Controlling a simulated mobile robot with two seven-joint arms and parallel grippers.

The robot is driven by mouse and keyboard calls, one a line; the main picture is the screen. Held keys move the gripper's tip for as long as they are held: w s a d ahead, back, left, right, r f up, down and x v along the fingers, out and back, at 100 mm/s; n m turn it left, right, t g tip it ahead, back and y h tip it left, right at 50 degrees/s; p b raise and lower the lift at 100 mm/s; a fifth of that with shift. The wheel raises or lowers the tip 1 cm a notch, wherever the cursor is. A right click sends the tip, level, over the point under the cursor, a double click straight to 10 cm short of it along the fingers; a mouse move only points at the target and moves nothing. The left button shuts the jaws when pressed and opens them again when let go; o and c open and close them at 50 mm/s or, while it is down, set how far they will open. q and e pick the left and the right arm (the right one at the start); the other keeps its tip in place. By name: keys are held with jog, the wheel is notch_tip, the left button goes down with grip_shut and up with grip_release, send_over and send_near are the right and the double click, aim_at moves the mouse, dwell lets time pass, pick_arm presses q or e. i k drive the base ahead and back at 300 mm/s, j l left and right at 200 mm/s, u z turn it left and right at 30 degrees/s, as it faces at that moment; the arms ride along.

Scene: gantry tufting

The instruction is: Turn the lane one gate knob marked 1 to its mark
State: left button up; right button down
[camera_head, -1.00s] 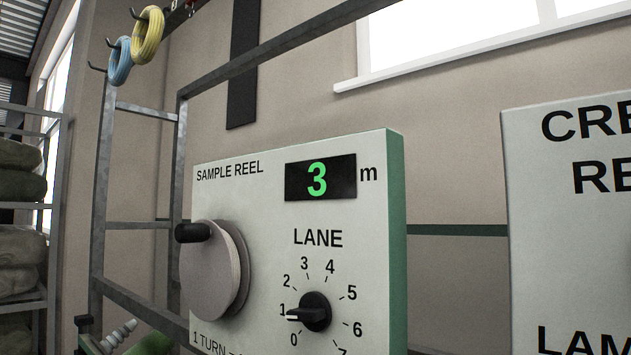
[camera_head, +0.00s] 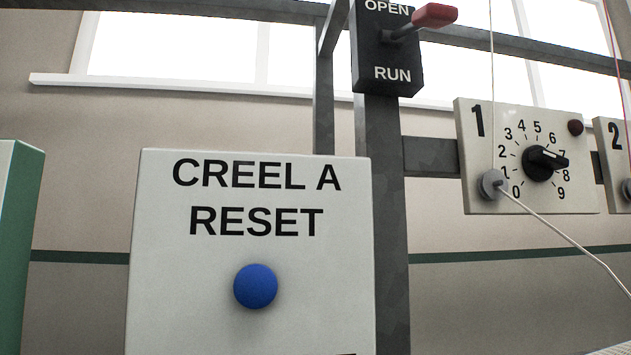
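The gate plate marked 1 (camera_head: 478,190) is a pale panel at the right of the head view. Its black gate knob (camera_head: 543,163) sits in a ring of numerals from 0 to 9. The knob's pointer, with a white line, points right, close to the 7. A dark red round lamp or button (camera_head: 575,128) is at the plate's upper right corner. A grey round guide (camera_head: 492,184) at the lower left has a pale yarn running at it and partly hides the numeral 1. Neither of my grippers is in view.
A pale CREEL A RESET panel (camera_head: 340,260) with a blue button (camera_head: 255,286) stands in front at centre left. Above is a black OPEN/RUN switch box (camera_head: 388,60) with a red-tipped lever (camera_head: 434,15). A second gate plate marked 2 (camera_head: 611,160) is cut off at the right edge.

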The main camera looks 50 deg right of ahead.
aim_at(539, 163)
jog(key=k+z, duration=0.1)
jog(key=z, duration=2.15)
jog(key=k+l, duration=0.1)
jog(key=l, duration=0.25)
jog(key=u, duration=0.05)
